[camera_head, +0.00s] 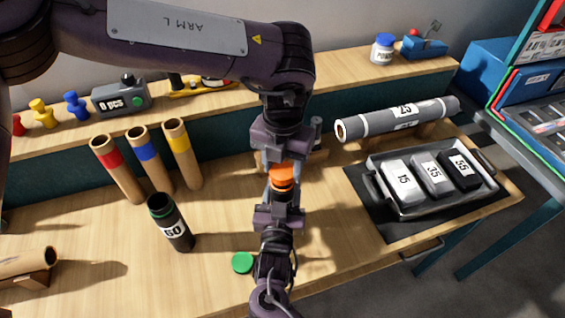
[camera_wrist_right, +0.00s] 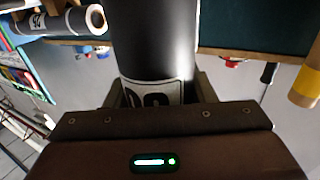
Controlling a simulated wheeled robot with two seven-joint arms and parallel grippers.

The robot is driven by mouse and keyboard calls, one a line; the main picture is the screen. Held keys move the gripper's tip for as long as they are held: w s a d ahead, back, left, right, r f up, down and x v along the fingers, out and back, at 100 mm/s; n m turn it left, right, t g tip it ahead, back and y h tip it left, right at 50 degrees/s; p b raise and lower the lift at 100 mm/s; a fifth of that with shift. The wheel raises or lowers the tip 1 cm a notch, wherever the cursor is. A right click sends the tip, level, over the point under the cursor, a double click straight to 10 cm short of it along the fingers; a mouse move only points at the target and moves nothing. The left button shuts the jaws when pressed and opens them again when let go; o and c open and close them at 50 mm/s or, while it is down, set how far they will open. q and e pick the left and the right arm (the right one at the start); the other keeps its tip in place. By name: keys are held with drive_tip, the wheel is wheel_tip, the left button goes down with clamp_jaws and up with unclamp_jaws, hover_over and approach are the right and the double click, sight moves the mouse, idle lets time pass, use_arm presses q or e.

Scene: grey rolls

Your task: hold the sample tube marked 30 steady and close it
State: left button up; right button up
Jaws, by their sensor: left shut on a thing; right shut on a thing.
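The dark sample tube (camera_wrist_right: 152,40) stands large in the right wrist view, its white label (camera_wrist_right: 155,92) partly hidden behind my right gripper, so I cannot fully read the number. My right gripper (camera_wrist_right: 155,95) is shut on this tube. In the head view the right gripper (camera_head: 280,208) is below the orange cap (camera_head: 284,174). My left gripper (camera_head: 282,162) comes down from above and is shut on the orange cap. The cap is over the tube's top, in line with it; I cannot tell whether it is seated. Most of the tube is hidden by the grippers in the head view.
A dark tube marked 60 (camera_head: 172,224) stands to the left, near a loose green cap (camera_head: 242,263). Red, blue and yellow banded cardboard tubes (camera_head: 182,155) stand behind. A tray (camera_head: 415,206) with labelled blocks and a grey roll (camera_head: 400,117) are at right.

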use_arm(q)
drive_tip(key=shift+f, duration=0.5)
drive_tip(key=m, duration=1.1)
drive_tip(key=shift+m, duration=0.3)
drive_tip(key=m, duration=0.4)
drive_tip(key=shift+m, duration=0.4)
drive_tip(key=m, duration=0.7)
drive_tip(key=shift+s+f, duration=0.1)
drive_tip(key=m, duration=0.7)
drive_tip(key=o, duration=0.9)
